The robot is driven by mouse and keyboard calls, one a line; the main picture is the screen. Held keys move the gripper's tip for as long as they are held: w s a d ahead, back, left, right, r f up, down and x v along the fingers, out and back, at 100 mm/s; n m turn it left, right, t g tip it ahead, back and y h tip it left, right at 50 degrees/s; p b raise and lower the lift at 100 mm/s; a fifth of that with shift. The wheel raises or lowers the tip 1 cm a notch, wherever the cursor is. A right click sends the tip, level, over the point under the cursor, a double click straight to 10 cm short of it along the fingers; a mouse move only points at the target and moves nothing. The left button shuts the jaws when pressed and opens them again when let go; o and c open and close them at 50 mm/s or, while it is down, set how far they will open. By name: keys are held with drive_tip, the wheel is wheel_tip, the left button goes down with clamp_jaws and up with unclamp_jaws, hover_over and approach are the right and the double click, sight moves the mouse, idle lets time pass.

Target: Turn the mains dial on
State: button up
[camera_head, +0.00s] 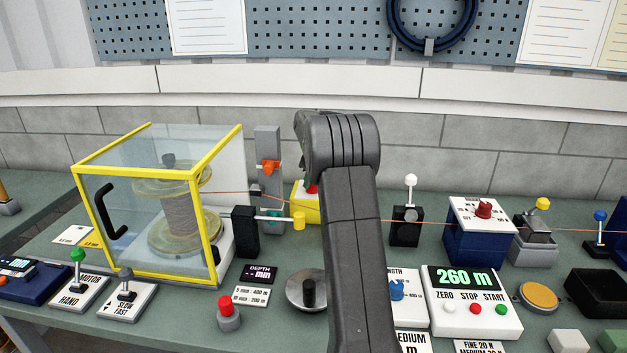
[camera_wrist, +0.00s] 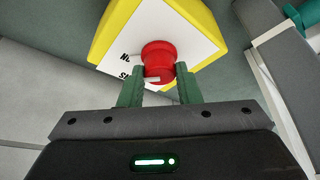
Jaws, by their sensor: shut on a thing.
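The mains dial is a red round knob (camera_wrist: 158,54) on the white face of a yellow box (camera_wrist: 113,30). In the head view the yellow box (camera_head: 304,208) stands behind my arm, with only a bit of the red knob (camera_head: 312,189) showing. My gripper (camera_wrist: 158,72) is shut on the red knob, one green finger on each side. A small white mark shows at the knob's near edge. Black lettering on the box face is partly covered, so I cannot read the dial's setting. In the head view my arm hides the gripper.
A yellow-framed clear guard (camera_head: 205,165) encloses a spool (camera_head: 178,215) at left. A thin orange wire runs across the bench past the box. A grey post with an orange clamp (camera_head: 269,167) stands close by. A counter reading 260 m (camera_head: 470,300) sits at right.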

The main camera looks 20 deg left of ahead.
drive_tip(key=o, duration=1)
drive_tip(key=v, duration=1.3)
drive_tip(key=shift+s+r+b, duration=0.1)
drive_tip(key=shift+r+b, duration=0.2)
drive_tip(key=shift+r, duration=0.1)
drive_tip(key=x, duration=1.4)
drive_tip(key=shift+d+p, duration=0.1)
drive_tip(key=shift+p, duration=0.2)
